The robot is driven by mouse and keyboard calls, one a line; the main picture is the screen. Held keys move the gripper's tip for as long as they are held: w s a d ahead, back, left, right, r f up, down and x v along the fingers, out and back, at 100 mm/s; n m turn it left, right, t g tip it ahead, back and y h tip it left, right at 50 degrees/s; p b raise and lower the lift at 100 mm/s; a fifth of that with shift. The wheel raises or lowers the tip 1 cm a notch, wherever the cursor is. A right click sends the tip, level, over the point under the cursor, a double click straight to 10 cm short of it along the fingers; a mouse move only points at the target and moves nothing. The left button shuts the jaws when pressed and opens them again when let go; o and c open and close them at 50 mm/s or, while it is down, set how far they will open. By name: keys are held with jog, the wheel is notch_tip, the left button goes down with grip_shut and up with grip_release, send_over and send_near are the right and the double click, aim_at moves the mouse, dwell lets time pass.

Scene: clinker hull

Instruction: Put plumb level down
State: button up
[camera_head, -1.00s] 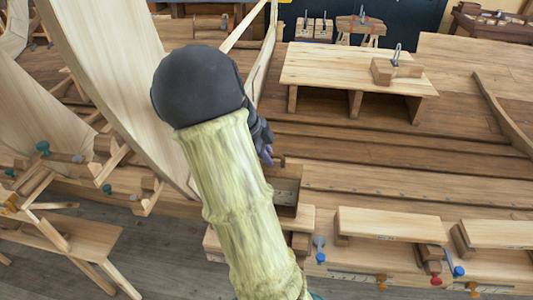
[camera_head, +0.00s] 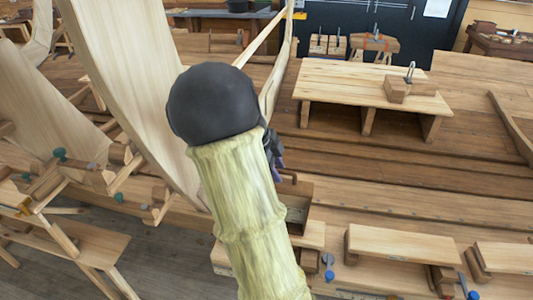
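My arm with its black round joint fills the middle of the head view. A dark part of my gripper (camera_head: 272,152) shows just right of the black joint, with a small purple piece below it. Its fingertips are hidden behind my arm, so I cannot see whether it is open or shut. I cannot make out the plumb level; whether it is in my gripper is hidden. Below the gripper is an open wooden box (camera_head: 297,205), partly covered by my arm.
A low wooden bench (camera_head: 355,85) with a clamped block (camera_head: 410,88) stands at the back right. Curved hull planks (camera_head: 135,85) rise at the left. Small boards (camera_head: 400,244) with blue clamps lie at the front right. The plank floor right of my arm is mostly clear.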

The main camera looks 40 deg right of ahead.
jog(key=b+v, duration=0.3)
jog(key=v, duration=0.8)
jog(key=shift+s, duration=0.1)
jog(key=s+a+f+n+t+y, duration=0.2)
jog(key=s+a+f+n, duration=0.2)
jog(key=a+f+n, duration=0.5)
jog(key=s+a+f+n+t+y, duration=0.2)
jog(key=s+a+f+n, duration=0.3)
jog(key=n, duration=1.4)
jog(key=a+f, duration=0.4)
jog(key=a, duration=0.3)
jog(key=shift+t+y, duration=0.3)
jog(key=shift+t, duration=0.1)
jog(key=shift+s+f, duration=0.1)
